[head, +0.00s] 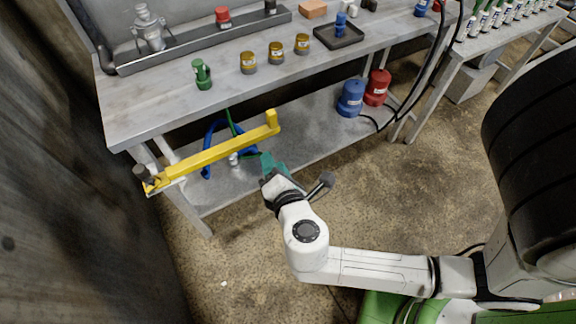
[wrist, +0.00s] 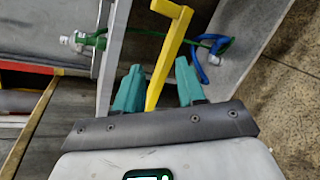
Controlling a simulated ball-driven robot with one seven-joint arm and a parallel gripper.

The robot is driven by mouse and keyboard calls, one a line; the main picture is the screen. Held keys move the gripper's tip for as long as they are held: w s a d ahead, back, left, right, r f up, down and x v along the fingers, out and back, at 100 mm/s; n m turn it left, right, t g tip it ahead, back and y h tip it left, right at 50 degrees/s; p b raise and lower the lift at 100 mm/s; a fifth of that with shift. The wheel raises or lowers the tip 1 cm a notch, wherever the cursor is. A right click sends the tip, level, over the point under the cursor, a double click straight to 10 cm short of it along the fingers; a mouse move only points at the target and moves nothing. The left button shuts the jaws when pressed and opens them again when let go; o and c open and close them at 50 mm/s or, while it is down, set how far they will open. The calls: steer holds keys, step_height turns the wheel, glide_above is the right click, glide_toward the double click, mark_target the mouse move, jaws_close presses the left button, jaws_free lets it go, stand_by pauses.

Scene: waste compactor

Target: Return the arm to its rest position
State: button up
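My gripper (head: 268,160) is at the end of my white arm, which reaches out in front of the workbench in the head view. In the wrist view, the two teal fingers of my gripper (wrist: 158,63) stand apart, and the gripper is open. A long yellow lever (head: 215,151) sticks out at the bench's left front corner. It also shows in the wrist view (wrist: 167,55), running through the gap between the fingers. It looks beyond the fingertips there, with no clear contact. My gripper holds nothing.
The metal workbench (head: 180,108) carries a green bottle (head: 202,74), several small jars and a black tray (head: 338,36). Its lower shelf (head: 310,142) holds a blue container (head: 351,98) and a red one (head: 377,87). A dark wall (head: 80,180) stands left. Bare floor (head: 420,190) lies to the right.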

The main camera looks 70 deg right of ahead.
steer(key=shift+s+d+m+g, duration=0.2)
steer(key=shift+s+m+g, duration=0.1)
steer(key=shift+s, duration=0.1)
steer(key=shift+f, duration=0.1)
stand_by(0.3)
steer(key=s+d+f+m+g+y+p, duration=0.15)
steer(key=s+f+m+g+y, duration=0.35)
steer(key=m, duration=0.5)
steer(key=s+a+m+g+y+p, duration=0.1)
steer(key=s+a+m+g+y, duration=0.2)
steer(key=a+m+y, duration=0.2)
steer(key=a+f, duration=0.1)
steer(key=a, duration=0.2)
steer(key=shift+s+y, duration=0.3)
steer(key=shift+s, duration=0.05)
